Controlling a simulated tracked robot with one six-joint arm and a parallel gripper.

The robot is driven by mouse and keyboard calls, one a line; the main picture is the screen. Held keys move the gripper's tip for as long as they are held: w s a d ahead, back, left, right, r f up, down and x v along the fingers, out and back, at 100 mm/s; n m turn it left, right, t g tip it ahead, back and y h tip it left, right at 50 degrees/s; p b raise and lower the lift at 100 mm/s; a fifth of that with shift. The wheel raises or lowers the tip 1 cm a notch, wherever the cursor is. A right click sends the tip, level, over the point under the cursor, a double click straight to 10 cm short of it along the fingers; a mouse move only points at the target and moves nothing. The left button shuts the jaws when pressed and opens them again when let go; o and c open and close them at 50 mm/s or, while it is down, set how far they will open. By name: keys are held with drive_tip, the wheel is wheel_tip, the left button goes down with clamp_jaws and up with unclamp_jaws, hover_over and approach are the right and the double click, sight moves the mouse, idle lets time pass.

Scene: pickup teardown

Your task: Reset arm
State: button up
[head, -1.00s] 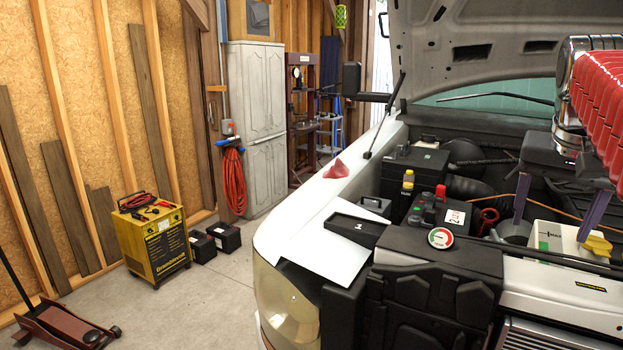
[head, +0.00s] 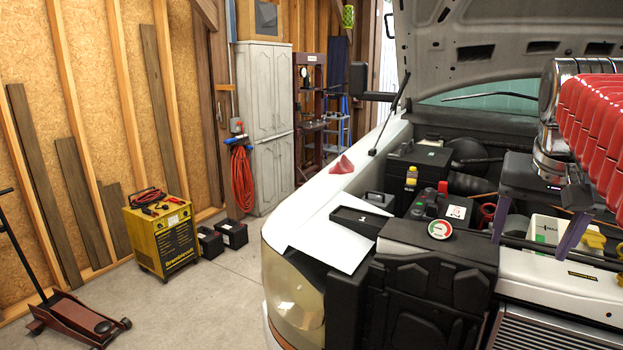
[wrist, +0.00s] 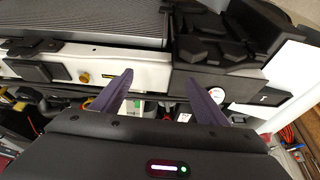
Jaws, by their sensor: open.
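My gripper (head: 535,248) is at the right of the head view, over the front of the open engine bay. Its two purple fingers point down and stand apart with nothing held between them. The wrist view shows the same open fingers (wrist: 160,77) above the white front panel (wrist: 105,64). In the head view my arm, with a red ribbed cover, hides part of the engine bay behind it.
The raised hood (head: 500,45) hangs over the bay. A black battery (head: 455,212), a round gauge (head: 440,230) and a black tray (head: 361,220) lie near the gripper. A yellow charger (head: 160,238) and a floor jack (head: 78,318) stand on the floor at left.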

drive_tip(key=s+a+f+n+t+y, duration=0.1)
drive_tip(key=s+a+f+n, duration=0.2)
drive_tip(key=a+f, duration=0.7)
drive_tip(key=s+a+f+n+t+y, duration=0.1)
drive_tip(key=s+a+f+n, duration=0.3)
drive_tip(key=s+a+f, duration=0.3)
drive_tip(key=a+f, duration=0.4)
drive_tip(key=a, duration=0.1)
drive_tip(key=shift+s+a+f+y, duration=0.15)
drive_tip(key=shift+s+a+y, duration=0.05)
drive_tip(key=shift+s+y, duration=0.2)
